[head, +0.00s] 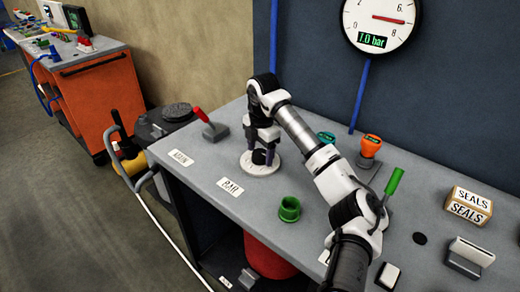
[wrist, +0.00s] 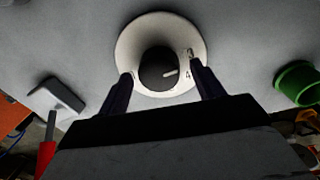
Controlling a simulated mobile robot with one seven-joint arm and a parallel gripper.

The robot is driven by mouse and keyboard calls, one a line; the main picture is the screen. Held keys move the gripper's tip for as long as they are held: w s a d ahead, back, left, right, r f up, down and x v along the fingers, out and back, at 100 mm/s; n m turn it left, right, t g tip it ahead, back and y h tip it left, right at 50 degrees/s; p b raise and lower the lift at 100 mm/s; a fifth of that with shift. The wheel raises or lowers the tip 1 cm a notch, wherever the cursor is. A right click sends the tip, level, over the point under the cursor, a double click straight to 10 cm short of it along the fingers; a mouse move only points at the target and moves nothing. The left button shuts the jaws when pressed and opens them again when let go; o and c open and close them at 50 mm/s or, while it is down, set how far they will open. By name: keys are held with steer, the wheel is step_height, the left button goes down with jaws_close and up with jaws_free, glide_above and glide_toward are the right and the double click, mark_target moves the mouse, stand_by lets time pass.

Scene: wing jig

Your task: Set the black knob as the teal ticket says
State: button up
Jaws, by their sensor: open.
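The black knob (head: 259,157) stands on a round white dial plate (head: 246,166) on the grey bench. In the wrist view the knob (wrist: 155,66) has a pale pointer line aimed to the right, near small marks on the plate (wrist: 130,45); one looks like a 4, the rest are hidden or too small. My gripper (head: 263,143) is open just above the plate. In the wrist view its fingers (wrist: 161,76) lie either side of the knob, apart from it. I cannot make out a teal ticket; a small teal round thing (head: 326,138) is behind my arm.
A red-handled lever (head: 202,116) is left of the dial, a green cup (head: 289,209) to its right. An orange knob (head: 371,145), green lever (head: 394,181) and SEALS box (head: 468,205) stand farther right.

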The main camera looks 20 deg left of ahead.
steer(key=c, duration=1)
